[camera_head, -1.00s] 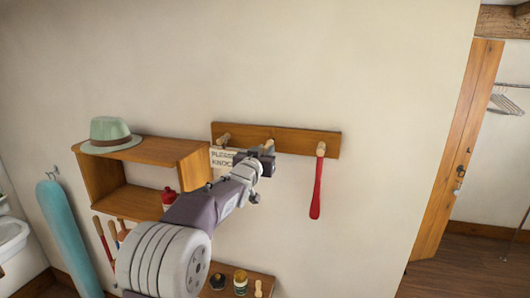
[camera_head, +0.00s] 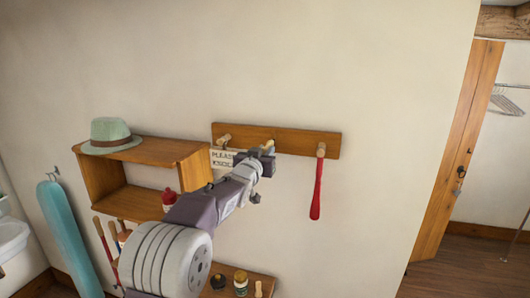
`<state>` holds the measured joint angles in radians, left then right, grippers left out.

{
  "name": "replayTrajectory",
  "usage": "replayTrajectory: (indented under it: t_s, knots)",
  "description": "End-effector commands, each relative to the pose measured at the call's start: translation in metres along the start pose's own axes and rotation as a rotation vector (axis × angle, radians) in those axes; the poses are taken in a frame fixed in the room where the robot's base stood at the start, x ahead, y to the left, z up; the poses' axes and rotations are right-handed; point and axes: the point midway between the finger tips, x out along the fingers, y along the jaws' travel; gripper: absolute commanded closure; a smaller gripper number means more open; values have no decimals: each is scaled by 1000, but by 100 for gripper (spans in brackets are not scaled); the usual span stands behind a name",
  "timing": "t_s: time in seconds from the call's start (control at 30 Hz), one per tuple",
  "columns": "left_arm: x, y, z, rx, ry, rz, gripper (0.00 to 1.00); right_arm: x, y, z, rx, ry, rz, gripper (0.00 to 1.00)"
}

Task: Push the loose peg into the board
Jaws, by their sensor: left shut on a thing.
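The wooden peg board (camera_head: 300,141) is fixed on the wall in the middle of the view. A peg (camera_head: 223,140) stands out at its left end with a "please knock" sign hanging by it. Another peg (camera_head: 321,150) at its right end carries a red shoehorn-like thing. The middle peg (camera_head: 268,144) shows just above my left gripper (camera_head: 268,160). My left gripper is at the board's middle, shut on this peg, and its jaws hide most of it. How deep the peg sits in the board cannot be seen. My right gripper is not in view.
A wooden wall shelf (camera_head: 150,150) with a green hat (camera_head: 110,135) on top and a red bottle (camera_head: 169,198) stands to the left. A low shelf with small jars (camera_head: 240,283) is below. The wall right of the board is clear up to the door (camera_head: 460,150).

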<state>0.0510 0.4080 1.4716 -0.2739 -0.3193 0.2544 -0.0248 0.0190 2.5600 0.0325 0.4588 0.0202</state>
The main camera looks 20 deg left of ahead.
Motion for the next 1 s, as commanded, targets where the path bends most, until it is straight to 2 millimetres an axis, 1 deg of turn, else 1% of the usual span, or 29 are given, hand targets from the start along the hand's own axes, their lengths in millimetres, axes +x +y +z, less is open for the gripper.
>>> replayTrajectory:
  t_s: [1.0]
  knots:
    - [26,0,-1,0,0,0,100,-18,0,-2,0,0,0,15]
